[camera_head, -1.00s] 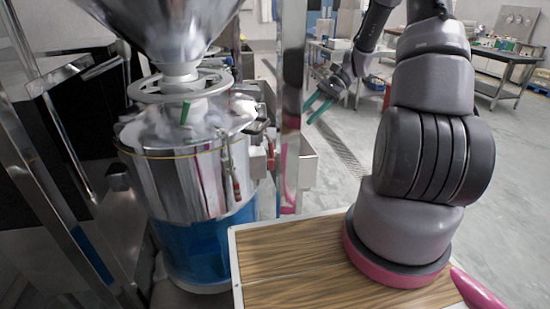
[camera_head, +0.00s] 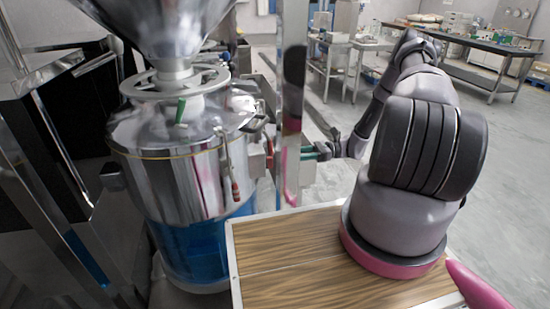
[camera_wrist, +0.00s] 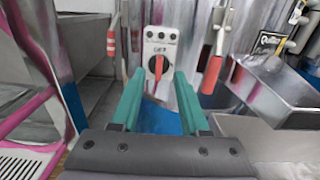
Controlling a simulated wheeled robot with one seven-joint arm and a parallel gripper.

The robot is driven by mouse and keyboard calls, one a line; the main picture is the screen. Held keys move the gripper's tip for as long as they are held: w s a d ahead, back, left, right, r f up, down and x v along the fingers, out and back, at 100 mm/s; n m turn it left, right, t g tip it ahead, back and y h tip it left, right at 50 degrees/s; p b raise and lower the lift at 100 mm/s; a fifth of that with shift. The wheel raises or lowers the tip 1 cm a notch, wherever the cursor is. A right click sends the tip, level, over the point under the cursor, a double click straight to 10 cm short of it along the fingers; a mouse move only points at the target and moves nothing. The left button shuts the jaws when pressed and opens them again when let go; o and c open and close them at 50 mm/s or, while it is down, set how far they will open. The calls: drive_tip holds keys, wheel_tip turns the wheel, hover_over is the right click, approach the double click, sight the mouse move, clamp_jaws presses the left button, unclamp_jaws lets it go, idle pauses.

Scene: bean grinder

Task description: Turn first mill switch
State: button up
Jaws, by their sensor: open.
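The mill (camera_head: 185,165) is a shiny metal drum with a blue lower part and a metal hopper above, at the left of the head view. The switch shows between the fingers, and nothing is held. I cannot tell how far the fingertips are from the switch. In the head view my gripper (camera_head: 308,152) is partly hidden behind a shiny upright post.
The shiny post (camera_head: 292,110) stands between my arm and the mill. In the wrist view a red-handled lever (camera_wrist: 213,70) hangs right of the panel, and a metal tray (camera_wrist: 285,90) lies farther right. A wooden top (camera_head: 300,262) lies under my arm.

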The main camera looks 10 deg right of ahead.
sight(269, 163)
drive_tip(key=a, duration=0.7)
drive_tip(key=shift+a, duration=0.3)
clamp_jaws()
